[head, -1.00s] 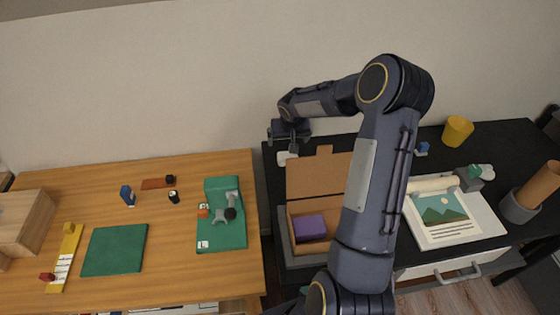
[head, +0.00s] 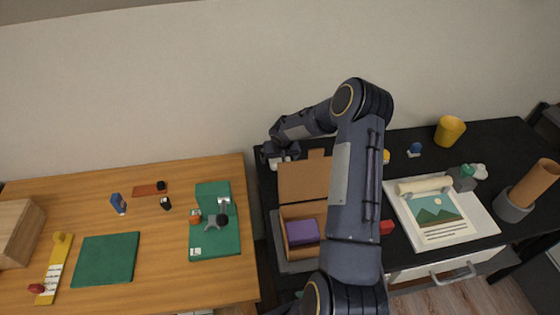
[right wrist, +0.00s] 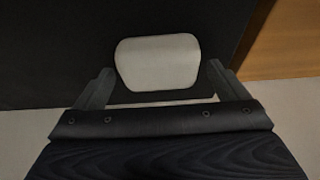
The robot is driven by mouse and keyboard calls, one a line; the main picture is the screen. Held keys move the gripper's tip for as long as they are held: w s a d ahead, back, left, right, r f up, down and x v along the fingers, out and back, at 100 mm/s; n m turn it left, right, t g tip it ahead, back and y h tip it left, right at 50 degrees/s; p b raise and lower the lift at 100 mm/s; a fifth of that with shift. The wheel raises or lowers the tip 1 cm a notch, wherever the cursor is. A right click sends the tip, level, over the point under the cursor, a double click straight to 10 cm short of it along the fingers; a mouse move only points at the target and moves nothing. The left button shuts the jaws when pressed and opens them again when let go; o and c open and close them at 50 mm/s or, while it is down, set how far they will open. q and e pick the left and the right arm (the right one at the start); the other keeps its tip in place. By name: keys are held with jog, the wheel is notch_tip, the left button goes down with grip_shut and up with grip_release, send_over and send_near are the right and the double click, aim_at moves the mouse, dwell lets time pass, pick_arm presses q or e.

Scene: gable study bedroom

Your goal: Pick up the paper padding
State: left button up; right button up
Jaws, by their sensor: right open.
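The paper padding appears as a pale grey-white rounded block (right wrist: 157,62) on the black desk in the right wrist view. In the head view only a small white part of it (head: 279,161) shows below my right gripper (head: 281,153). In the right wrist view my right gripper (right wrist: 158,88) is open, with one finger on each side of the padding's near part. The fingers look apart from it; I cannot tell the height gap. My left gripper is not in view.
An open cardboard box (head: 302,182) with a purple block (head: 302,232) in it stands just in front of the padding. A wooden table (head: 165,225) adjoins the desk (head: 405,160) on the left. A white sheet with a picture (head: 435,212) lies to the right.

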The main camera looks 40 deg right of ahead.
jog(key=shift+c, duration=0.2)
jog(key=c, duration=1)
jog(key=shift+r, duration=0.1)
